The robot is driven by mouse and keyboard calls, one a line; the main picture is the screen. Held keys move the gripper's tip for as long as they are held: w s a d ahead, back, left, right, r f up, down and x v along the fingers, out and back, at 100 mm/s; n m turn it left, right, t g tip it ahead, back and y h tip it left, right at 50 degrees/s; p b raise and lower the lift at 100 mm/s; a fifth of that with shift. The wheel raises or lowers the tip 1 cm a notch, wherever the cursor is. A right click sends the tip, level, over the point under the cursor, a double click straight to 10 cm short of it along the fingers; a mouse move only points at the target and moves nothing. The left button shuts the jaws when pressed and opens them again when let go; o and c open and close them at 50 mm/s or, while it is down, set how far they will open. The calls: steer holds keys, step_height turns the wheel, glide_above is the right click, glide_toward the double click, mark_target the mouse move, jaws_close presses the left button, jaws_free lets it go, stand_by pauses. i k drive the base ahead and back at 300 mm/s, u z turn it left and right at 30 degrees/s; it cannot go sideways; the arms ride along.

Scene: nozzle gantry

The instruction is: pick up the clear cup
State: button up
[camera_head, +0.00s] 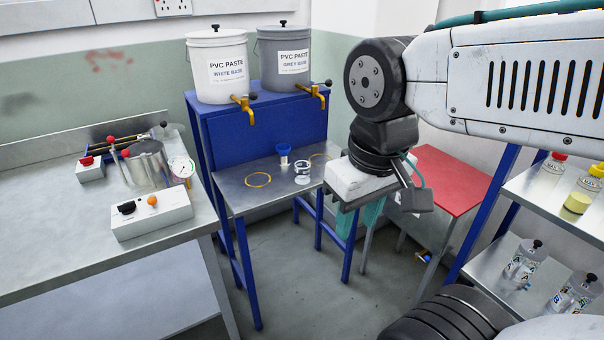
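The clear cup (303,173) is a small see-through cup standing upright on the steel top (232,191) of the blue stand, near its right side. My gripper (360,224) hangs from the arm to the right of the cup, pointing down. Its two teal fingers are apart with nothing visible between them. The gripper is clear of the cup and does not touch it in this view.
Brass taps (245,103) of two PVC paste buckets overhang the top. A red-topped table (450,180) and bottle shelves are at right.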

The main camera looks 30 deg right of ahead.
mark_target(303, 172)
steer(key=u, duration=1.25)
steer(key=i, duration=1.25)
steer(key=z, duration=2.45)
